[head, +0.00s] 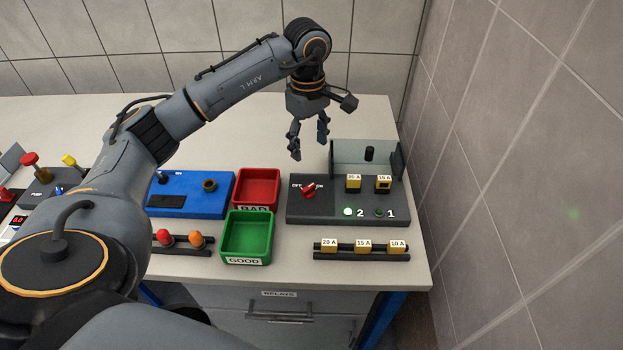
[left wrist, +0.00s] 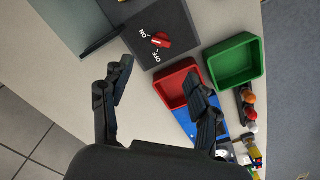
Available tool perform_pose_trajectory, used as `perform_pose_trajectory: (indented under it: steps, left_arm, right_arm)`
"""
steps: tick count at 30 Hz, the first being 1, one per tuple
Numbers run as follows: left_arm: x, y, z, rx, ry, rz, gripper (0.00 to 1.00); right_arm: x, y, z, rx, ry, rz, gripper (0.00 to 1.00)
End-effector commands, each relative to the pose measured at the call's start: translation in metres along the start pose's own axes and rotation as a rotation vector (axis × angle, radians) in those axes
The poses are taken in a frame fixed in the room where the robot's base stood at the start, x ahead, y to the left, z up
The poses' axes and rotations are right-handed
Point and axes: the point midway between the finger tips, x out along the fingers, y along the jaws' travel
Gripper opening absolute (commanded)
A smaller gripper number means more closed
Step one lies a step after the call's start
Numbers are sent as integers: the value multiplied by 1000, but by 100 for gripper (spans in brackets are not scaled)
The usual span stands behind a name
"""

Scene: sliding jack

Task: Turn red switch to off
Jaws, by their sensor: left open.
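The red switch (head: 309,191) sits on the left part of a dark grey panel (head: 330,212), between small OFF and ON labels. It also shows in the left wrist view (left wrist: 163,41), with ON and OFF printed beside it. I cannot tell for sure which label it points to. My left gripper (head: 309,148) is open and empty, fingers pointing down, above and behind the panel, apart from the switch. In the left wrist view its two fingers (left wrist: 158,78) are spread, with the switch beyond them. My right gripper is not in view.
On the panel, lamp 2 (head: 348,212) glows and lamp 1 (head: 379,213) is dark; two yellow relays (head: 353,183) stand behind. A red BAD bin (head: 236,190) and green GOOD bin (head: 269,239) lie left. A relay rack (head: 362,256) is in front. A tiled wall (head: 530,170) rises right.

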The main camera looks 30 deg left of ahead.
Motion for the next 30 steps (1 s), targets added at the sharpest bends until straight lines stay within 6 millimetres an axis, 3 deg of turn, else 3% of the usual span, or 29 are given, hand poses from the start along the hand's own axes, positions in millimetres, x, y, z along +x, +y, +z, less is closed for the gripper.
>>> perform_pose_trajectory:
  steps: [5, 21, 30]
  left_arm:
    - [16, -3, -4, -3, 11, -15, 60]
    - [118, -3, -3, -1, 7, -11, 60]
    - [136, -2, -3, -1, 8, -7, 60]
  right_arm:
    - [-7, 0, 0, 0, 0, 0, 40]
    - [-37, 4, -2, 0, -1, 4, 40]
    - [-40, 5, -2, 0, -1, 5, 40]
